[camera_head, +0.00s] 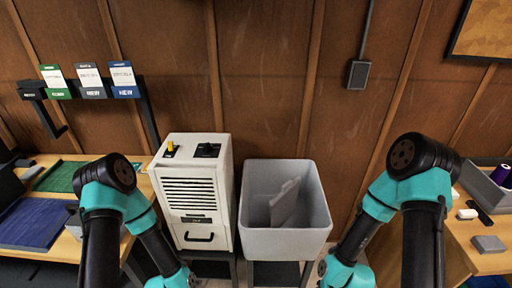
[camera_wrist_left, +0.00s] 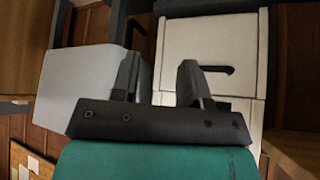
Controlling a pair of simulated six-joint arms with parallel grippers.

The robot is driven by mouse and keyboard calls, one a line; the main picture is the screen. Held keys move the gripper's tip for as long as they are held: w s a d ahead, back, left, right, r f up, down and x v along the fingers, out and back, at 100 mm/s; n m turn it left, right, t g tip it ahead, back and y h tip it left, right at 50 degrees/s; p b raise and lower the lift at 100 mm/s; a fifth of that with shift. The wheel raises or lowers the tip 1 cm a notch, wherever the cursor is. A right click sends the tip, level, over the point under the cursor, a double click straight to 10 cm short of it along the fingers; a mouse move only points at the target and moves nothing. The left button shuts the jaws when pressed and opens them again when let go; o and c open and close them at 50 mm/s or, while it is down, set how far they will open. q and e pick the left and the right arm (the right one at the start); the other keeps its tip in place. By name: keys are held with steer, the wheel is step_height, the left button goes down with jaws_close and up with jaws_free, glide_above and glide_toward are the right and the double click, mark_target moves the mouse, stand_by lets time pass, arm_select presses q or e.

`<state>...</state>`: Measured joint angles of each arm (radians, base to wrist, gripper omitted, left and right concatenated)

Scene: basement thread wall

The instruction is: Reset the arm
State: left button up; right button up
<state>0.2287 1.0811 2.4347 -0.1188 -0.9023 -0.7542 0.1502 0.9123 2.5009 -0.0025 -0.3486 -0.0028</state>
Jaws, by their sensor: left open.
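My left gripper (camera_wrist_left: 159,70) shows in the left wrist view with its two dark fingers apart and nothing visible between them. The white slatted cabinet (camera_wrist_left: 225,40) and the grey bin (camera_wrist_left: 85,80) lie beyond the fingers in that view. In the head view both my teal and black arms are bent, with their forearms running down toward the middle and out at the bottom edge. Neither gripper shows in the head view, and my right gripper is out of sight.
The white cabinet (camera_head: 187,190) and the grey bin (camera_head: 285,233), holding a grey panel (camera_head: 285,203), stand between my arms. A wooden bench (camera_head: 70,245) is at the left. Another bench (camera_head: 478,235) at the right holds a purple spool (camera_head: 499,175). Tags (camera_head: 88,78) hang on the wall rack.

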arm_select(q)
steer(key=s+d+r+n+g, duration=0.1)
steer(key=s+r+n+g, duration=0.3)
steer(key=s+n, duration=0.3)
steer(key=shift+s+d+r+n+g+h, duration=0.15)
steer(key=shift+r+n+g+h, duration=0.2)
steer(key=shift+g, duration=0.35)
stand_by(0.5)
